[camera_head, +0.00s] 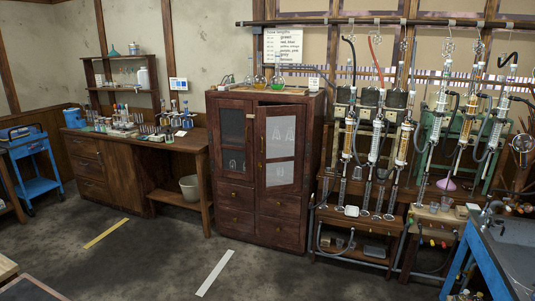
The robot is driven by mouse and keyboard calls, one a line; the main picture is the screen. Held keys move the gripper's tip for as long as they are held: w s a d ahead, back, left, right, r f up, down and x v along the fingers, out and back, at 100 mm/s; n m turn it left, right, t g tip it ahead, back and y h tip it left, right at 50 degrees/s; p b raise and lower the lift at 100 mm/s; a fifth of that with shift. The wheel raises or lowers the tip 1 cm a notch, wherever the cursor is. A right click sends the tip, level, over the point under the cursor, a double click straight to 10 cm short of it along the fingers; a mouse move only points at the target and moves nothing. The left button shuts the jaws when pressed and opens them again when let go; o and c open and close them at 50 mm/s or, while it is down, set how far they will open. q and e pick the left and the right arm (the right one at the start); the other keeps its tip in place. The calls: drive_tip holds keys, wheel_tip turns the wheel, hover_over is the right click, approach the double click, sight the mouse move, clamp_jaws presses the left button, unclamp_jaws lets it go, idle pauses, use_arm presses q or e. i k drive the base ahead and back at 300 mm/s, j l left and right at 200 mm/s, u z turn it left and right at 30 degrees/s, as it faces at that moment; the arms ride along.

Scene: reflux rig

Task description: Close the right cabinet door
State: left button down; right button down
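The dark reddish-brown wooden cabinet (236,190) stands against the back wall near the middle of the view. Its right door (281,148) has glass panes and a handle on its left side. This door looks ajar, swung a little outward, with its left edge standing forward of the cabinet front. The left door (234,140) looks shut, and the right door partly overlaps it in view. Several drawers sit below the doors. Neither of my grippers shows in this view.
Glassware (259,82) stands on the cabinet top. A wooden bench (125,160) is on the left, with a blue cart (33,165) beyond it. A glassware rig (375,130) stands close on the right. The floor (180,240) before the cabinet is open, with a white strip (215,273).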

sight(299, 110)
drive_tip(key=i+l+z, duration=0.1)
drive_tip(key=i+l, duration=0.15)
drive_tip(key=i, duration=0.25)
drive_tip(key=i+l+z, duration=0.1)
drive_tip(key=i, duration=0.35)
drive_tip(key=i+l+z, duration=0.1)
drive_tip(key=i+l, duration=0.15)
drive_tip(key=i, duration=0.25)
drive_tip(key=i+l+z, duration=0.1)
drive_tip(key=i, duration=0.4)
